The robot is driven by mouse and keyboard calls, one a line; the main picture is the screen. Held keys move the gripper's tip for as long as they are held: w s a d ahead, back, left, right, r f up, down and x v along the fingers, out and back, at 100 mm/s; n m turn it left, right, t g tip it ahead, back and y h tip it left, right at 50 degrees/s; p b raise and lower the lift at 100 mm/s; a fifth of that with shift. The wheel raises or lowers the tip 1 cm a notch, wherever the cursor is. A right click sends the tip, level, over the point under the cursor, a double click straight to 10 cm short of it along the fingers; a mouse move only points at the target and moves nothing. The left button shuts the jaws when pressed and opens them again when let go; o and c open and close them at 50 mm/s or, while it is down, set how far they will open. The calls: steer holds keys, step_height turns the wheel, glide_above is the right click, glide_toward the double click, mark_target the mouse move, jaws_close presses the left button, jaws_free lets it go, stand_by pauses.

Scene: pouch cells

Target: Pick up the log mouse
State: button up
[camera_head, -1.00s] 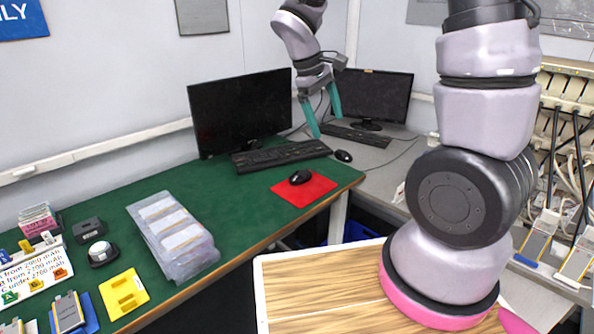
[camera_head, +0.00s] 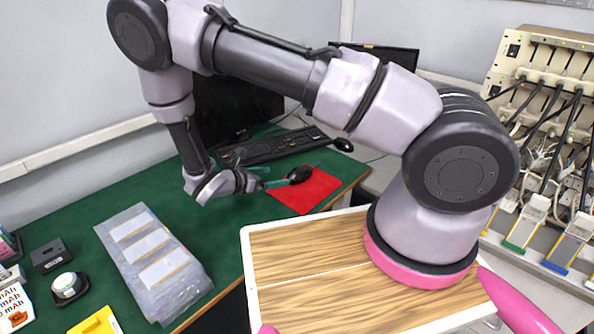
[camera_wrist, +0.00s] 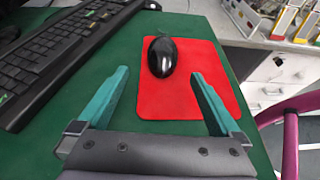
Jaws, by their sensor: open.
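The black mouse (camera_head: 299,174) lies on the red mat (camera_head: 310,192) on the green table. In the wrist view the mouse (camera_wrist: 162,57) sits on the upper left part of the red mat (camera_wrist: 205,60). My gripper (camera_head: 268,178) is open, with teal fingers pointing toward the mouse from the left in the head view. In the wrist view the fingertips (camera_wrist: 160,73) are apart, one to each side of the mouse's near end, and nothing is held. Whether they are level with the mouse is unclear.
A keyboard (camera_head: 275,146) lies behind the mat, before a monitor (camera_head: 235,108) partly hidden by my arm. A second black mouse (camera_head: 344,145) is farther back. A wooden-topped surface (camera_head: 310,285) is in front.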

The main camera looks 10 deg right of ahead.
mark_target(292, 174)
steer(key=x, duration=0.5)
steer(key=shift+d, duration=0.2)
steer(key=x, duration=0.5)
steer(key=shift+s+d, duration=0.1)
steer(key=shift+d, duration=0.2)
steer(key=c, duration=1.3)
steer(key=shift+r, duration=0.1)
